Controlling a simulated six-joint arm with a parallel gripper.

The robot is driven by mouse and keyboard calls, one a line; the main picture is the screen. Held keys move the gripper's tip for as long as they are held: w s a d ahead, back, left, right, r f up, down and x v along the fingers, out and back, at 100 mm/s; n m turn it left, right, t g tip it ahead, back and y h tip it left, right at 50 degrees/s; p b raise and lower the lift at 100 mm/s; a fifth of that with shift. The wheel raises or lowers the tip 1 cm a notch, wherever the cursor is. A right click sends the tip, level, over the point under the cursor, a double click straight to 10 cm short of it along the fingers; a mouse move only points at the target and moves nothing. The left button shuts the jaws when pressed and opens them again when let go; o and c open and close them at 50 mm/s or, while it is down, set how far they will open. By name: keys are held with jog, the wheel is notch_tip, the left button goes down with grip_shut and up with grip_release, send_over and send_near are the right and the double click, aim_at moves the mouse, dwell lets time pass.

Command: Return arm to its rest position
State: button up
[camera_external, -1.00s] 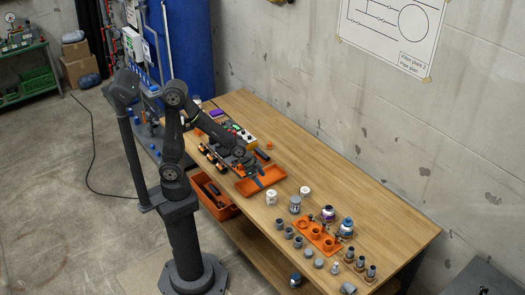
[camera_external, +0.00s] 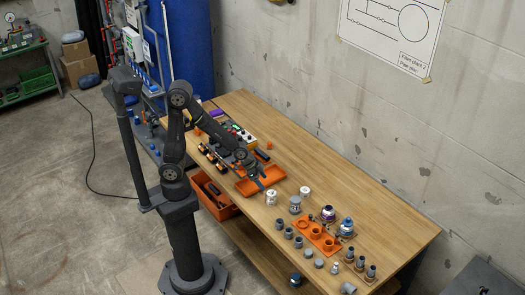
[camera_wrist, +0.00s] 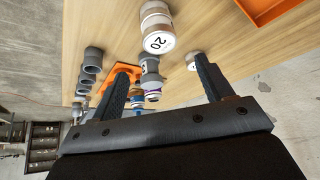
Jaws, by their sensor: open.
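My gripper (camera_wrist: 163,85) is open and empty, its two dark fingers spread apart in the wrist view. In the external view my gripper (camera_external: 260,184) hangs over the orange tray (camera_external: 275,172) on the wooden bench. My arm bends over the left part of the bench from its base. In the wrist view a white jar marked 20 (camera_wrist: 157,28) and grey fittings lie beyond the fingers, apart from them.
An orange holder (camera_external: 318,236) with round sockets stands on the bench, with grey fittings (camera_external: 289,233) and blue-topped parts (camera_external: 346,226) around it. Two white jars (camera_external: 271,197) stand near the tray. The bench's back right (camera_external: 365,190) is clear. An orange bin (camera_external: 214,196) is below.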

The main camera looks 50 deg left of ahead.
aim_at(272, 193)
jog(key=shift+x, duration=4.7)
jog(key=shift+s+r, duration=0.1)
jog(key=shift+r, duration=0.05)
jog(key=shift+v, duration=5.45)
jog(key=shift+x, duration=5.85)
jog(key=shift+a+r, duration=0.1)
jog(key=shift+r, duration=1.7)
jog(key=shift+s+r, duration=0.1)
jog(key=shift+r, duration=0.2)
jog(key=s+d+r, duration=0.3)
jog(key=s+r, duration=0.1)
jog(key=s, duration=0.3)
jog(key=shift+s+r, duration=0.3)
jog(key=shift+r, duration=0.05)
